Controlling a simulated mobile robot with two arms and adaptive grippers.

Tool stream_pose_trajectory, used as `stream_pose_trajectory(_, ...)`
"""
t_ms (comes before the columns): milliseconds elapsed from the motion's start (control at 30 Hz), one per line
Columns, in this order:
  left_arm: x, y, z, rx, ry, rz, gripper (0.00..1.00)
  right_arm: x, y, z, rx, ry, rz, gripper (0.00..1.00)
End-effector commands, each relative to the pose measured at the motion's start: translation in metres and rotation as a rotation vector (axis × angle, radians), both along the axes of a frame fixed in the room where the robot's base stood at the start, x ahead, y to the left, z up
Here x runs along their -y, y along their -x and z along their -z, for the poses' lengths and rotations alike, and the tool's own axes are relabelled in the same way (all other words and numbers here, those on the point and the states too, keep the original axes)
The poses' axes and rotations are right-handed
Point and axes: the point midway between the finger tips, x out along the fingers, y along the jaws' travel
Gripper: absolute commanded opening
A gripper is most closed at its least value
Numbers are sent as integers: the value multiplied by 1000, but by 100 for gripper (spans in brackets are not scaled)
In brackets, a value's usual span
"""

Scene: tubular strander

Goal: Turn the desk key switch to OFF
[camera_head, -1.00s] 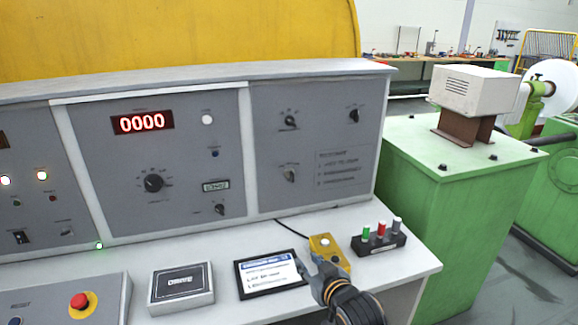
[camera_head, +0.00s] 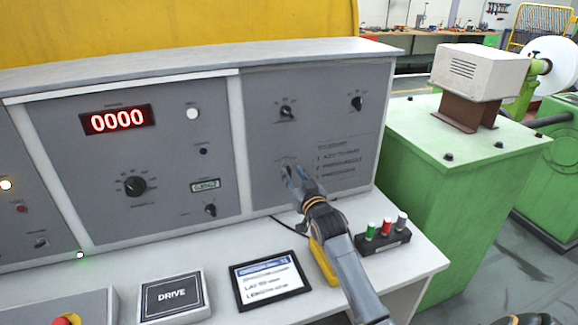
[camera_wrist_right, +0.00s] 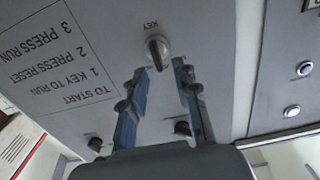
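The desk key switch (camera_wrist_right: 157,50) is a grey knob under the label KEY on the grey panel, seen upside down in the right wrist view. In the head view my right gripper hides it. My right gripper (camera_head: 291,172) is at the lower part of the right-hand panel. In the right wrist view its two fingers (camera_wrist_right: 162,75) are spread, one on each side just short of the knob, with nothing between them that I can see held. My left gripper is not clearly in view.
A START instruction label (camera_head: 342,160) is right of the gripper. Other knobs (camera_head: 286,112) sit above. On the desk are a yellow box (camera_head: 323,262), a tablet (camera_head: 270,280), a DRIVE box (camera_head: 172,296) and a block with coloured plugs (camera_head: 384,238).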

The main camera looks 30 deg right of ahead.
Motion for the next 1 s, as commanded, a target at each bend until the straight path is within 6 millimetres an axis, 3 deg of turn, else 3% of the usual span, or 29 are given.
stream_pose_trajectory(100,2,-25,-5,38,4,0,40,5,-19,-2,0,0,0,30)
stream_pose_trajectory(200,3,-34,-7,52,6,1,40,7,-29,-1,0,0,0,30)
stream_pose_trajectory(667,2,-12,-6,19,3,3,40,9,-39,0,0,0,0,30)
stream_pose_trajectory(800,2,-12,-6,19,4,3,40,9,-39,0,0,0,0,2)
stream_pose_trajectory(1000,3,-14,-6,21,4,2,40,9,-39,0,-2,3,0,0)
